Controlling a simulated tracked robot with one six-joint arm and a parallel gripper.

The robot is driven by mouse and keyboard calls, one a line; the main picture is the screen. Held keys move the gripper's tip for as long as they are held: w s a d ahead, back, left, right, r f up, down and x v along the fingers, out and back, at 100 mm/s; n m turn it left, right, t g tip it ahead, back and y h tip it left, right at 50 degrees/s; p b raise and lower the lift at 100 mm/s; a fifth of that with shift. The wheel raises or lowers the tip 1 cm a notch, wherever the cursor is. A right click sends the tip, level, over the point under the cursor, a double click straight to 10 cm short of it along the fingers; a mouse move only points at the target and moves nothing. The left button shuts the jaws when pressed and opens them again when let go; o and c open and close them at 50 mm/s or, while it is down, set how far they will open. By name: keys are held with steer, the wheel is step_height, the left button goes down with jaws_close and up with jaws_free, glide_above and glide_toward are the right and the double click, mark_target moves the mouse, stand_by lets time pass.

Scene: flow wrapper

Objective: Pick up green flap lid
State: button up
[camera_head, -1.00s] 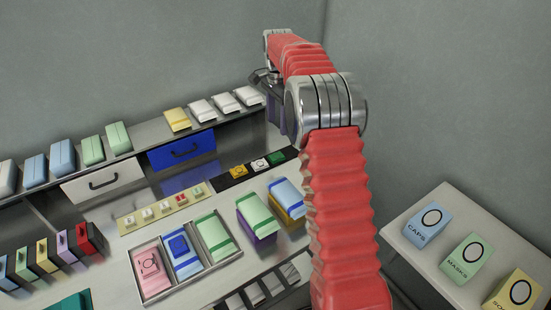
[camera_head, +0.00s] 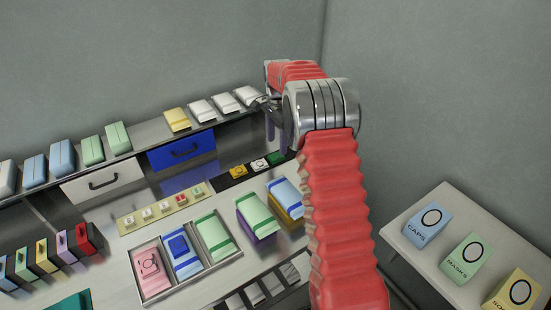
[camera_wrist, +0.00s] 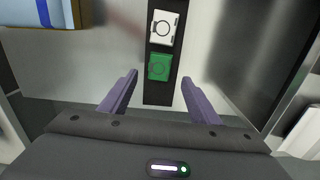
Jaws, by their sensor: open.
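The green flap lid (camera_head: 277,158) is a small green square at the right end of a dark strip, partly close behind my arm. In the head view my gripper (camera_head: 270,126) points down above the back of the bench, partly hidden by the wrist.
A white flap lid (camera_head: 259,164) and a yellow one (camera_head: 238,171) share the dark strip (camera_head: 222,184). A blue drawer (camera_head: 182,152) is behind to the left. A shelf (camera_head: 150,134) with wrapped packs runs along the back. A tray (camera_head: 154,298) of packs stands in front.

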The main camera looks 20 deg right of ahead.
mark_target(277, 155)
steer(key=shift+f, duration=2.6)
steer(key=c, duration=1.1)
